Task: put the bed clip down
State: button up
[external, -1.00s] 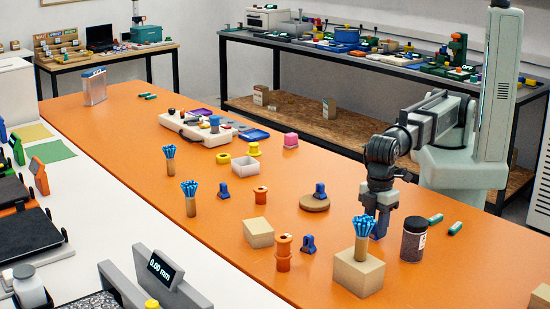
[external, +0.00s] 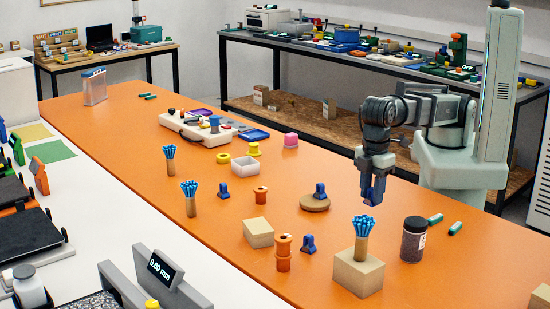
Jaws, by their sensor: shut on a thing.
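My gripper (external: 374,186) points down above the orange table (external: 345,165), at the right of the picture. It is shut on a dark blue bed clip (external: 372,195), partly hidden by the fingers and held clear of the table. Three similar blue clips are in view. One (external: 320,190) is on a round brown disc (external: 314,203). One (external: 308,244) stands on the table beside stacked orange spools (external: 284,252). One (external: 223,191) stands farther left.
In front of my gripper, a tan block (external: 359,273) bears a bundle of blue sticks (external: 363,227). A dark jar (external: 412,240) stands to its right, with small green pieces (external: 455,228) beyond.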

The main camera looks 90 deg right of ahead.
jog(key=w+d+r+m, duration=0.1)
jog(key=w+d+m, duration=0.1)
jog(key=w+d, duration=0.7)
jog(key=r+n, duration=0.1)
jog(key=n, duration=0.2)
send_over(310, 203)
jog(key=shift+a+f, duration=0.15)
jog(key=shift+f, duration=4.75)
jog(key=shift+f, duration=0.15)
jog(key=o, duration=1)
notch_tip(310, 203, up, 12)
jog(key=shift+r, duration=0.2)
